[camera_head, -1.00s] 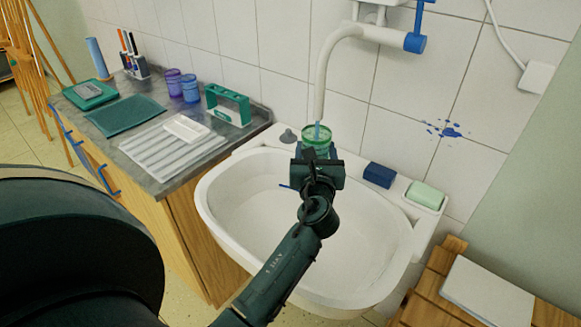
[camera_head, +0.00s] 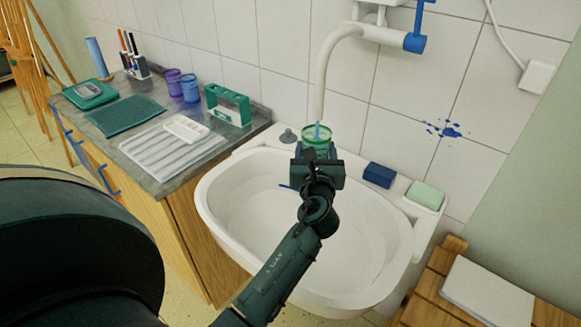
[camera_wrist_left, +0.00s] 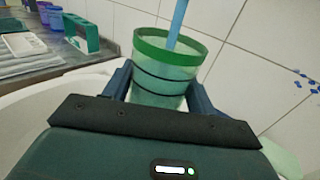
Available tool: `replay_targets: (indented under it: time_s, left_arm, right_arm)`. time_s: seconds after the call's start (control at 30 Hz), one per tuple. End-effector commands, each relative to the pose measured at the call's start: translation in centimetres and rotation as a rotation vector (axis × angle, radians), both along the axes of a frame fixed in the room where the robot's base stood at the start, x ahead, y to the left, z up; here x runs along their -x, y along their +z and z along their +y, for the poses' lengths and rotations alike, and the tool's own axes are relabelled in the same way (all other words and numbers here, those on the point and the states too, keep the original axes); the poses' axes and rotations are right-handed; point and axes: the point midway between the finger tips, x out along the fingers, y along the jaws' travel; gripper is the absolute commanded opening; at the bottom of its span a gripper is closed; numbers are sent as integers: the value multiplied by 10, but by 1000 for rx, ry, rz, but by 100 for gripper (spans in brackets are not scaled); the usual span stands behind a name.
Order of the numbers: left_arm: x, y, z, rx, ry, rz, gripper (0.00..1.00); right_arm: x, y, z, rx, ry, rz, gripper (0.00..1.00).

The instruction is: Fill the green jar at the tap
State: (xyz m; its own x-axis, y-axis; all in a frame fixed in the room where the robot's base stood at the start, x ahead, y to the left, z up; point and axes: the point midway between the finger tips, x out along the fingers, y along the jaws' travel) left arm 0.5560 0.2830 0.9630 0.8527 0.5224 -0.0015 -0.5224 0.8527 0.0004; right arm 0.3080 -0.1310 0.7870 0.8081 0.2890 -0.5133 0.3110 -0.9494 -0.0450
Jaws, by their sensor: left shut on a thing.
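The green jar (camera_head: 317,134) is under the spout of the tap (camera_head: 336,62), above the back of the white sink (camera_head: 215,215). My left gripper (camera_head: 318,155) is shut on the jar and holds it about upright. In the left wrist view the green-rimmed jar (camera_wrist_left: 165,84) sits between the fingers of my left gripper (camera_wrist_left: 163,92). A blue stream (camera_wrist_left: 177,22) runs down into its mouth. Liquid shows inside through the clear wall, but I cannot tell its exact level. The tap's blue lever (camera_head: 415,42) is at the upper right. My right gripper is not in view.
A counter (camera_head: 190,180) at left holds a green rack (camera_head: 228,105), purple (camera_head: 173,82) and blue jars (camera_head: 190,88), and a striped cloth (camera_head: 165,150). A blue sponge (camera_head: 379,175) and green soap (camera_head: 425,195) lie on the sink's right ledge. A wooden stool (camera_head: 430,300) stands at lower right.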

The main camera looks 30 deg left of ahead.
Motion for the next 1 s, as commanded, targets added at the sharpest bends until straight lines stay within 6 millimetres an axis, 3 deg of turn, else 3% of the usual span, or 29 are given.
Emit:
replay_targets:
  time_s: [0.53,1.0]
  left_arm:
    - [3,1,0,0,-1,1,30]
    - [51,2,15,-3,0,2,30]
  right_arm:
    - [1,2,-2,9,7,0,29]
    - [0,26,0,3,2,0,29]
